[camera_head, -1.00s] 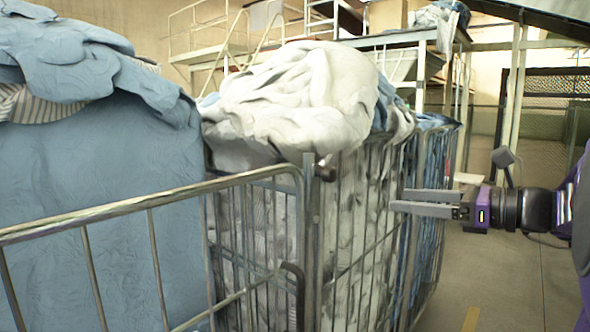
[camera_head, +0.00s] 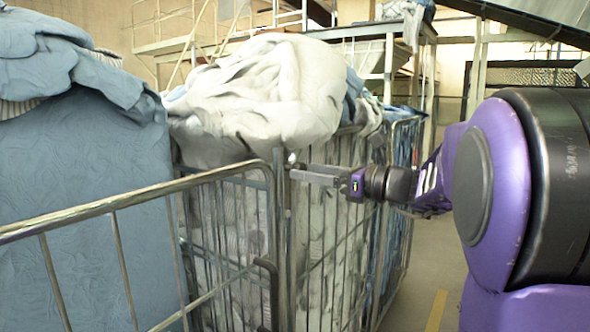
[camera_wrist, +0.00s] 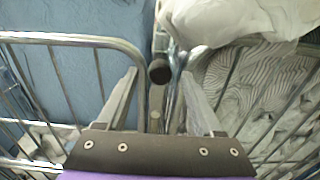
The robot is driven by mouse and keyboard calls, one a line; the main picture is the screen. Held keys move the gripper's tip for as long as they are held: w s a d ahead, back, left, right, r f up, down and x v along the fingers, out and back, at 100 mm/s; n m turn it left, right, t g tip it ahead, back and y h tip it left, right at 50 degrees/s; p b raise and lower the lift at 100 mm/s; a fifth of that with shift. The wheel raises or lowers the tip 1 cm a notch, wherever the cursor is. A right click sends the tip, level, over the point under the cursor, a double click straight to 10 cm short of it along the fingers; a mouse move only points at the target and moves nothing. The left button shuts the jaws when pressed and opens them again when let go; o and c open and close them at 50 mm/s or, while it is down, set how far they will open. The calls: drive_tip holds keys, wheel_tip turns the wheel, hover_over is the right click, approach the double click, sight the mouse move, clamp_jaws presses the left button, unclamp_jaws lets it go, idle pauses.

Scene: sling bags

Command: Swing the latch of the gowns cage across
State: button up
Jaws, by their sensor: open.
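In the wrist view the fingers (camera_wrist: 158,80) are spread on either side of the knob, with no clear contact. The knob is mostly hidden behind the fingertips in the head view. A cage with blue fabric (camera_head: 85,200) stands left, one with white linen (camera_head: 265,95) right; I see no label naming the gowns cage.
Metal rails (camera_head: 120,203) of the front cage run across the lower left. A dark curved handle (camera_head: 268,275) sits low on the corner. Another cage with blue cloth (camera_head: 402,150) stands behind. Open floor (camera_head: 425,285) lies at the lower right.

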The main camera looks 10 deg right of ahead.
drive_tip(key=shift+x, duration=1.45)
drive_tip(key=shift+c, duration=0.3)
clamp_jaws()
